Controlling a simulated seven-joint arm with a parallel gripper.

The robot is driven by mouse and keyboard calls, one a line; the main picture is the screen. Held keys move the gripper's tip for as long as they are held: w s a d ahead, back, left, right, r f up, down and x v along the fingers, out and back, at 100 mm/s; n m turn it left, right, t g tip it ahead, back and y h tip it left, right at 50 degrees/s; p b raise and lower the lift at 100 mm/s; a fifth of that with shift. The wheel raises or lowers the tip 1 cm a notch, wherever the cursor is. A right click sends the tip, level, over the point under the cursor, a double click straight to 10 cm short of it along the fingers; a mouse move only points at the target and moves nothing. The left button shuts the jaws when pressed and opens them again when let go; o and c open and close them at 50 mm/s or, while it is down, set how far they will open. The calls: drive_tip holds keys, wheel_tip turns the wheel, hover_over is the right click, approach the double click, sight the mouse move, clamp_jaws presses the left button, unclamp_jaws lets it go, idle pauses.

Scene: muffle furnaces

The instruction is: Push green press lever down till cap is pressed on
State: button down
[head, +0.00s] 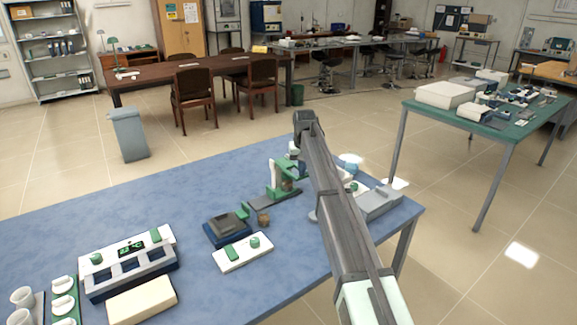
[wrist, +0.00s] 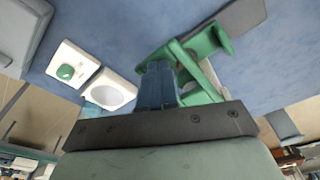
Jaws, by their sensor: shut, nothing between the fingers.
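The green press (head: 280,180) stands on the blue table, just left of my arm in the head view. In the wrist view its green frame (wrist: 212,40) fills the upper middle, close around my fingertips. My gripper (wrist: 158,68) is shut and empty, with its blue fingers right beside the green parts of the press. I cannot tell whether they touch, or which green part is the lever. The cap cannot be made out. My arm hides the right side of the press in the head view, and my gripper is not clearly seen there.
A white box with a green knob (head: 243,252) and a dark blue device (head: 227,230) stand left of the press. A grey box (head: 378,204) stands at the table's right end. In the wrist view, a white box with a green knob (wrist: 72,67) is nearby. Blue tabletop is clear behind.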

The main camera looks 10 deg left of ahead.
drive_tip(key=shift+f, duration=1.6)
idle(2.6)
wheel_tip(320, 180, up, 10)
idle(1.5)
